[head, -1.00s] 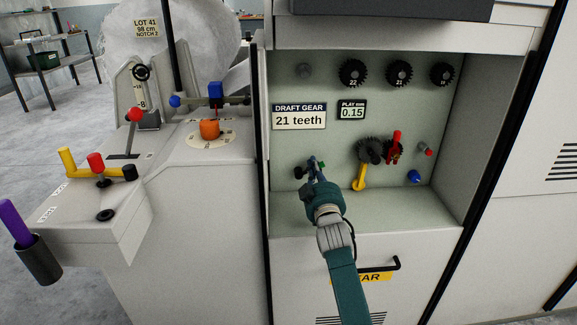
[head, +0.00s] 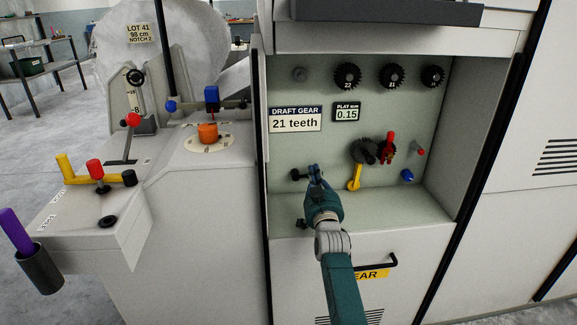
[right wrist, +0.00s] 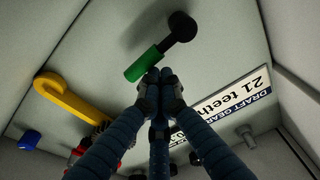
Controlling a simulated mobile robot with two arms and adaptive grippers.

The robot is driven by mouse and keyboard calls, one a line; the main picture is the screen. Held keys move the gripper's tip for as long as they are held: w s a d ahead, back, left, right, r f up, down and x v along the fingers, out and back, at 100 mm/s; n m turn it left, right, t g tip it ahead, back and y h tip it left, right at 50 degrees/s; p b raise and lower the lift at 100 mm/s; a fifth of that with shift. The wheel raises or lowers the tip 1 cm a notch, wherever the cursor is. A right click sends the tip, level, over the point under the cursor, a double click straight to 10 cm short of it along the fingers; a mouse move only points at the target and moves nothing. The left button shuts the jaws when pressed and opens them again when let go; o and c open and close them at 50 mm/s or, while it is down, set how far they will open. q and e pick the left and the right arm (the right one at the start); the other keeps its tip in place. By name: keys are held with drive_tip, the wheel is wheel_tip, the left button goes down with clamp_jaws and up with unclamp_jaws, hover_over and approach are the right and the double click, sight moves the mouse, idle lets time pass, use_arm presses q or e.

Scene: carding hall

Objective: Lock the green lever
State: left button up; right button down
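The green lever (right wrist: 148,65) shows in the right wrist view as a short green grip on a dark arm from a black round pivot (right wrist: 182,27). In the head view the black pivot (head: 296,175) is on the recess's back wall, and my gripper hides the green grip. My right gripper (right wrist: 158,76) has its fingers drawn together, with nothing visible between them. Its tips are right beside the green grip's end; I cannot tell whether they touch. The right gripper also shows in the head view (head: 314,171). My left gripper is out of view.
Right of the gripper are a yellow crank handle (head: 354,178), a dark gear (head: 366,151), a red lever (head: 390,142) and a blue knob (head: 407,175). Spare gears hang above. Recess walls enclose the sides. A control desk (head: 125,222) with levers stands left.

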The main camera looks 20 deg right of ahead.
wheel_tip(320, 180, up, 10)
idle(0.8)
drive_tip(key=shift+f, duration=0.1)
idle(0.3)
